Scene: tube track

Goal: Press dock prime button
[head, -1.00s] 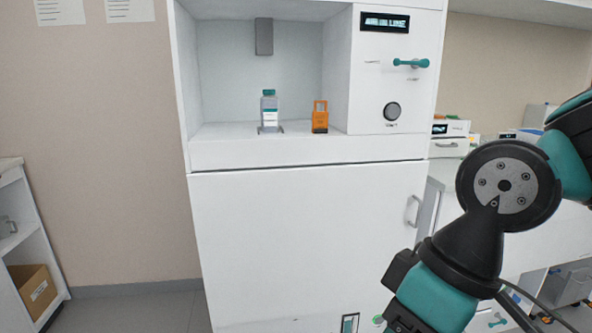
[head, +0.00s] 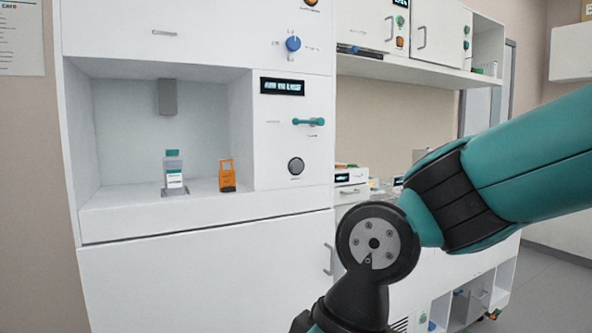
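A white cabinet with an open bay (head: 115,110) stands at the left in the head view. On its panel right of the bay are a lit display (head: 282,87), a teal lever (head: 308,122) and a round dark button (head: 296,166) with a pale ring. The small labels are too blurred to read, so I cannot tell which control is the dock prime button. My gripper is out of view below the lower edge.
A blue knob (head: 293,44) sits above the display. A counter with devices (head: 350,180) and wall cupboards (head: 436,30) are to the right.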

